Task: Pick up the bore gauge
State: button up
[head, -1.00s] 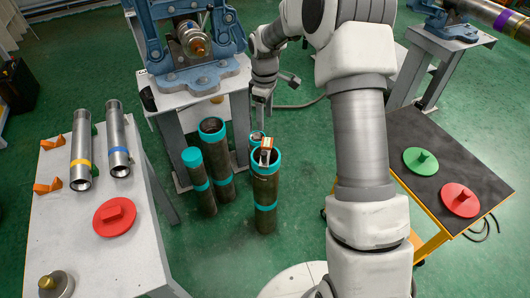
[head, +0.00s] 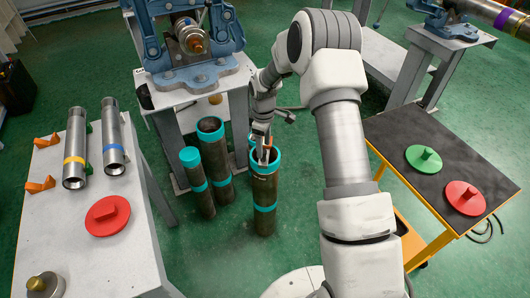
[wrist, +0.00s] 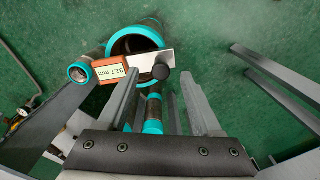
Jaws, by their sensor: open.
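The bore gauge (wrist: 111,72) has an orange-brown body with a readout of 92.7 mm, a pale plate and a black round knob. In the wrist view it lies across the mouth of a dark pipe with a teal rim. In the head view this upright pipe (head: 264,188) stands on the floor, and the gauge at its top is mostly hidden by my gripper (head: 262,134). In the wrist view my gripper (wrist: 160,76) is open, its two fingers apart, with the knob showing between the fingertips. I cannot tell whether a finger touches the gauge.
More teal-ringed pipes (head: 213,160) stand close by on the left. A grey table (head: 50,221) holds steel pipes and a red disc. A black-topped cart (head: 399,130) at right holds green and red discs. A blue vise (head: 190,48) stands behind.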

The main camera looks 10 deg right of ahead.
aim_at(265, 150)
notch_tip(265, 150, down, 4)
jog(key=shift+a+f+b, duration=0.15)
jog(key=shift+f+b, duration=0.05)
jog(key=shift+b, duration=0.3)
jog(key=shift+r, duration=0.1)
grip_shut()
dwell(1.0)
